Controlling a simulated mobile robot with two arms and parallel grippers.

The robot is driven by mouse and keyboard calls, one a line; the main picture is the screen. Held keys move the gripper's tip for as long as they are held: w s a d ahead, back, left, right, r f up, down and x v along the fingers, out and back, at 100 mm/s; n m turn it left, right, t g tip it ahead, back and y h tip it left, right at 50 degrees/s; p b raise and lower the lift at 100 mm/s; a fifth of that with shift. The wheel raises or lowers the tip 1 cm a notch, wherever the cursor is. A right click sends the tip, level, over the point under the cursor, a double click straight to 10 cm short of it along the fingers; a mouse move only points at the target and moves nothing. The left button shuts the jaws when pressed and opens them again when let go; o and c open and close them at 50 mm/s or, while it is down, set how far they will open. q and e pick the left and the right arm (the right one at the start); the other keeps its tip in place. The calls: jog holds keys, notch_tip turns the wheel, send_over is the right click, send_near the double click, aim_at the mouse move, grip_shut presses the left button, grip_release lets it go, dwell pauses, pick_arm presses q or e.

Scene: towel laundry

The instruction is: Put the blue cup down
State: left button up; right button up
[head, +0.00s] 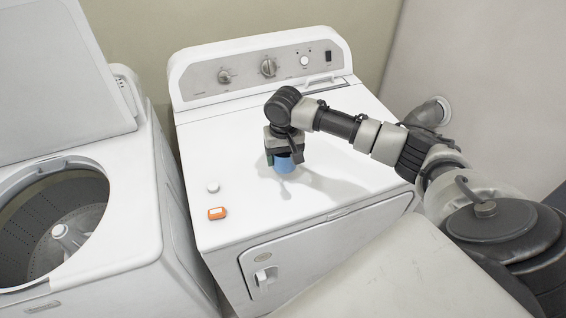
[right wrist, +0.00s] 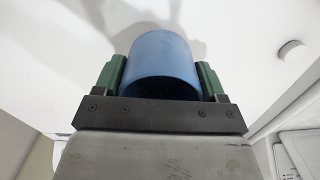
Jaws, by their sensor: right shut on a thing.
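The blue cup (head: 284,164) is in my right gripper (head: 283,157), over the white top of the dryer (head: 240,150). In the right wrist view the cup (right wrist: 161,62) sits between the two green fingers, which press on its sides. The gripper points down and hides the upper part of the cup in the head view. A shadow lies on the dryer top just below the cup. I cannot tell whether the cup's bottom touches the surface. My left gripper is not in view.
An orange box-like item (head: 217,213) and a small white round piece (head: 213,187) lie on the dryer top, left of the cup. An open washer (head: 130,215) with its lid up stands at the left. The dryer top around the cup is clear.

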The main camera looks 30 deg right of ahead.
aim_at(282, 166)
jog(key=shift+w+f, duration=0.3)
jog(key=shift+w, duration=0.1)
notch_tip(282, 166, down, 4)
jog(key=shift+r+p, duration=0.1)
jog(key=shift+p, duration=0.45)
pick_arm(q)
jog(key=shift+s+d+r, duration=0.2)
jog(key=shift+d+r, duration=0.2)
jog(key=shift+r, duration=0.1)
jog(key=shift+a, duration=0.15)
pick_arm(e)
jog(key=o, duration=0.9)
pick_arm(q)
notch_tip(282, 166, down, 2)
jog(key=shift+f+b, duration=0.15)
jog(key=shift+b, duration=1.05)
pick_arm(e)
notch_tip(282, 166, up, 12)
jog(key=shift+r, duration=0.1)
